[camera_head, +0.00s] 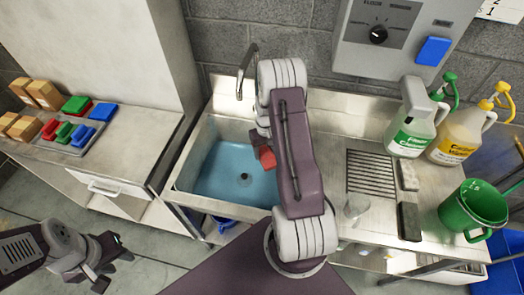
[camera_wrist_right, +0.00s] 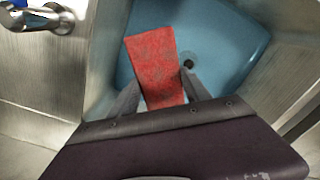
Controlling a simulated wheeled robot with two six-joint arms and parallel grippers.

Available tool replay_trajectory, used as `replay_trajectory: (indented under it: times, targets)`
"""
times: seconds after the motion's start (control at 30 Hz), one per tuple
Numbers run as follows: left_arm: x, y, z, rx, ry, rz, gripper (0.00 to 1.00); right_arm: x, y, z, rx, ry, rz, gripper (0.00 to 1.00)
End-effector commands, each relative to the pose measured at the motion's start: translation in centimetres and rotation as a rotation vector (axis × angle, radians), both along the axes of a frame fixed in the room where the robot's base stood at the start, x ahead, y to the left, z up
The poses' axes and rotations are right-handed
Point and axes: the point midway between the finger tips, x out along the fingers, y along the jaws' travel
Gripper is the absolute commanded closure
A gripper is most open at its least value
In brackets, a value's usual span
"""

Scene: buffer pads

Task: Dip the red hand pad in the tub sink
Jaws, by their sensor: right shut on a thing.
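The red hand pad (camera_wrist_right: 155,62) is a flat red block held between the fingers of my right gripper (camera_wrist_right: 160,92) in the right wrist view. In the head view the pad (camera_head: 267,158) shows as a small red patch beside my right arm, over the tub sink's right part. The tub sink (camera_head: 178,180) has a metal rim and a blue-looking basin with a dark drain. I cannot tell whether the pad touches the bottom. My right gripper (camera_head: 262,145) is largely hidden by its own arm. My left gripper (camera_head: 108,265) is at lower left, over the floor, with its fingers apart.
A faucet (camera_head: 241,75) rises behind the sink. On the left counter are several coloured pads (camera_head: 72,125) and cardboard boxes (camera_head: 35,93). On the right are a drain grate (camera_head: 371,173), jugs (camera_head: 411,135) and a green bucket (camera_head: 470,208).

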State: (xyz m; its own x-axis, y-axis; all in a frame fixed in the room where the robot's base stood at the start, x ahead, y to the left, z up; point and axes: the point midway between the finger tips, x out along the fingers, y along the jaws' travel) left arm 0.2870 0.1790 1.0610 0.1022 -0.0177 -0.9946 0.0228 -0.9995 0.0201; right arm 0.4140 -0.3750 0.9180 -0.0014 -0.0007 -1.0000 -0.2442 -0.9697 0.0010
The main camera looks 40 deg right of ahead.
Motion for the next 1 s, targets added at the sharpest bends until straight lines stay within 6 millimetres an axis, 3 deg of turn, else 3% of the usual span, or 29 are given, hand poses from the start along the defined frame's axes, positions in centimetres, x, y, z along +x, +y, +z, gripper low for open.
replay_trajectory:
  times: [0.1, 1.0]
  targets:
    - [0.0, 0.0, -2.1, 0.0, 0.0, 0.0, 0.64, 0.0, 0.0, -2.4, 0.0, 0.001, 0.0, 0.85]
    - [0.0, 0.0, -12.9, 0.0, 0.0, 0.0, 0.64, 0.0, 0.0, -15.7, 0.0, 0.0, 0.0, 0.85]
